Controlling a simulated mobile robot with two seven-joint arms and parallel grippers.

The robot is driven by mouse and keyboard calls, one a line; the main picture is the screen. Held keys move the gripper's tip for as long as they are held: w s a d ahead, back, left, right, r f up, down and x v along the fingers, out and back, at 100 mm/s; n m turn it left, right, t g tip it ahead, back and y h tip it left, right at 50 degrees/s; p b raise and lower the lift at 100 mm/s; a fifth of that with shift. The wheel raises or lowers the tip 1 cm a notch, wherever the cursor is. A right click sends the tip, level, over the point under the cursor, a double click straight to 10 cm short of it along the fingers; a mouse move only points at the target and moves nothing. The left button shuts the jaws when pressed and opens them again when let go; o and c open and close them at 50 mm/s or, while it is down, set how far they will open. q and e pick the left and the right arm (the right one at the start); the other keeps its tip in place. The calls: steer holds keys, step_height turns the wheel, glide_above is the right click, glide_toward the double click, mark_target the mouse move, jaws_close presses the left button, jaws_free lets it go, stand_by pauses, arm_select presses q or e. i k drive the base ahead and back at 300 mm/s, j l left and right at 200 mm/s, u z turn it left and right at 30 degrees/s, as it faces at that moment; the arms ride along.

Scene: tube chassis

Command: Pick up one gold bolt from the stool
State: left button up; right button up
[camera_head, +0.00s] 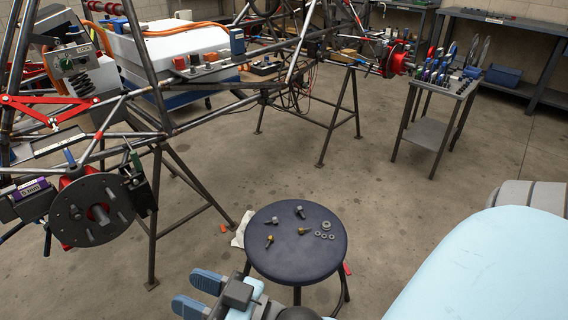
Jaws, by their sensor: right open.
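The round dark blue stool (296,262) stands at the bottom centre of the head view. A gold bolt (269,241) lies on the left of its seat. A second gold bolt (303,231) lies near the middle of the seat. My right gripper (198,294) is at the bottom, in front of and left of the stool in the picture. Its two blue fingers are apart, with nothing seen between them. The gripper appears clear of both bolts. My left gripper is not in view.
Grey bolts (299,211) and several small washers (325,230) share the seat. A white cloth (242,228) lies on the floor beside the stool. The tube chassis with a brake disc (92,210) fills the left. A tool cart (436,133) stands back right.

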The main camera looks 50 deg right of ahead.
mark_target(270, 239)
steer(key=k+l, duration=0.1)
steer(key=l, duration=0.25)
steer(key=k+l, duration=0.15)
steer(key=l, duration=0.2)
steer(key=k+l, duration=0.1)
steer(key=l, duration=0.2)
steer(key=i+l, duration=0.15)
steer(key=l, duration=0.15)
steer(key=i+l, duration=0.1)
steer(key=l, duration=0.2)
